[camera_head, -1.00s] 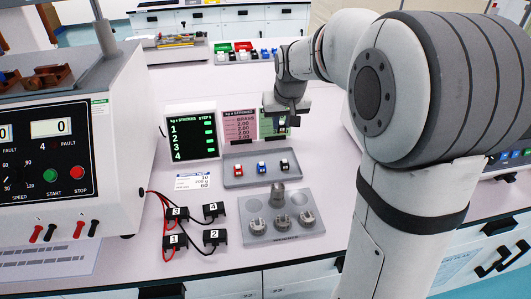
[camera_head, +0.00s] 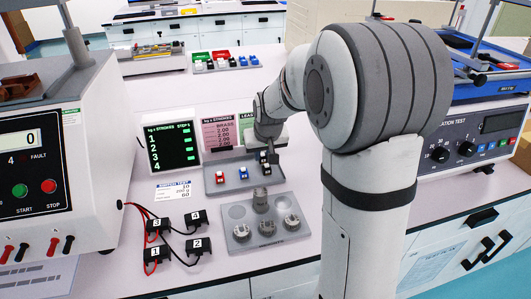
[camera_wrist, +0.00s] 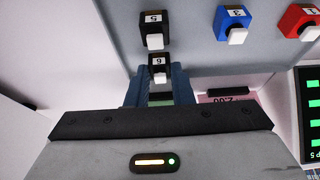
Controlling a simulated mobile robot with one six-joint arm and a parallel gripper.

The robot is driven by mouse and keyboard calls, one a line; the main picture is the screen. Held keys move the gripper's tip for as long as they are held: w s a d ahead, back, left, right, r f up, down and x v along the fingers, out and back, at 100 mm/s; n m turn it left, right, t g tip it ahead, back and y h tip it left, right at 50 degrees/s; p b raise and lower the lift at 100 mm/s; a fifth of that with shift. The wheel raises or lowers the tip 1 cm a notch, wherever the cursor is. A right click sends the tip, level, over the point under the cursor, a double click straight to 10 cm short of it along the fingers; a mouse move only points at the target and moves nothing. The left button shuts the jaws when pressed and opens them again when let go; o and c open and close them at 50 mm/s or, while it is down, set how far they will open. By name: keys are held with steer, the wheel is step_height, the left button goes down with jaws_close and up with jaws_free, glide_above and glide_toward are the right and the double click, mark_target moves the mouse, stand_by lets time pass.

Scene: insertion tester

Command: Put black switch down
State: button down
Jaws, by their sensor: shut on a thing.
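My gripper (camera_head: 267,152) is shut on a small black switch, whose number label looks like a 6. In the wrist view, this held black switch (camera_wrist: 159,68) sits between the blue fingertips, with its white lever showing. Another black switch (camera_wrist: 154,30), which looks labelled 5, stands on the grey tray (camera_head: 230,181) close beside the held one. The blue switch (camera_head: 244,173) and the red switch (camera_head: 219,186) stand on the same tray, further left in the head view. My gripper is low over the tray's right end. I cannot tell whether the held switch touches the tray.
A fixture plate (camera_head: 238,234) with metal weights stands in front of the tray. Several numbered black clips (camera_head: 157,253) with red and black leads lie to the left. The step display (camera_head: 173,147) and pink panel (camera_head: 221,134) stand close behind the tray.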

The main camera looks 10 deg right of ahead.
steer(key=shift+f, duration=0.2)
steer(key=c, duration=1.3)
jaws_free()
steer(key=shift+r, duration=0.1)
steer(key=shift+r, duration=0.2)
steer(key=p+v, duration=0.2)
steer(key=v, duration=1)
